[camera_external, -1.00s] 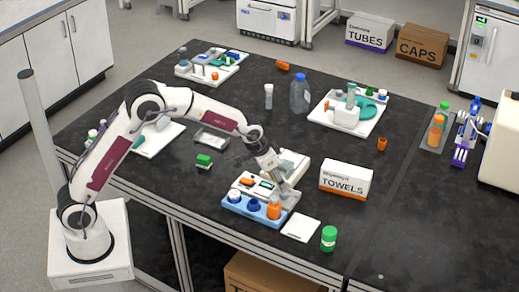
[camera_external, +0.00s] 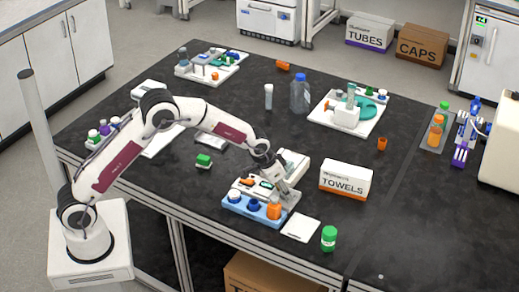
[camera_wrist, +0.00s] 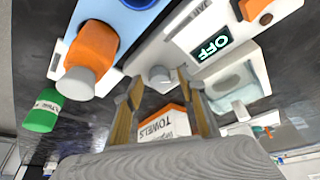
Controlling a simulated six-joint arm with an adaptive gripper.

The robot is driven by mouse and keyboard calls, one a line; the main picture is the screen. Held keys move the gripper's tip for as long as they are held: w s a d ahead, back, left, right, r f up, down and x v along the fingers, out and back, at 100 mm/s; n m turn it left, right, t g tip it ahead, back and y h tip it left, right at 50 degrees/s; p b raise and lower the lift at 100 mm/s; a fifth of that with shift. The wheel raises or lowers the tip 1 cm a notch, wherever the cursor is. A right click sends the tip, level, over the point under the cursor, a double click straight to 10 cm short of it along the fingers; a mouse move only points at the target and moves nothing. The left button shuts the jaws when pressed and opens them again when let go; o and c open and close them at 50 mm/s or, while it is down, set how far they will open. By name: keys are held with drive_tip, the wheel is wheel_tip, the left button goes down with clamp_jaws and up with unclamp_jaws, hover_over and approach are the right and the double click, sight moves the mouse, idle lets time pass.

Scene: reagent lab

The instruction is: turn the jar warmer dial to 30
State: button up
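The jar warmer (camera_wrist: 185,42) is a white unit with a dark display (camera_wrist: 212,45) reading OFF in green, seen upside down in the wrist view. Its small grey dial (camera_wrist: 160,76) stands beside the display, just beyond my fingertips. My gripper (camera_wrist: 157,82) is open, with one finger on either side of the dial's line of view and nothing between them. I cannot tell whether a finger touches the dial.
A blue rack (camera_external: 250,211) with blue-capped jars and an orange bottle (camera_external: 274,207) stands close beside my gripper. A towels box (camera_external: 345,181) is to the right.

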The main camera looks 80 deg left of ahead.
drive_tip(key=c, duration=1.1)
drive_tip(key=shift+a+m+h, duration=0.1)
drive_tip(key=shift+m+h, duration=0.2)
drive_tip(key=shift+m, duration=0.6)
drive_tip(key=shift+m+h, duration=0.7)
drive_tip(key=shift+m, duration=1)
drive_tip(key=shift+a+m+g+h, duration=0.1)
drive_tip(key=shift+m+g+h, duration=0.2)
drive_tip(key=shift+m, duration=0.8)
drive_tip(key=shift+a+m+g+h, duration=0.15)
drive_tip(key=shift+m+h, duration=0.25)
drive_tip(key=shift+m, duration=0.7)
drive_tip(key=shift+d, duration=0.1)
drive_tip(key=o, duration=1.1)
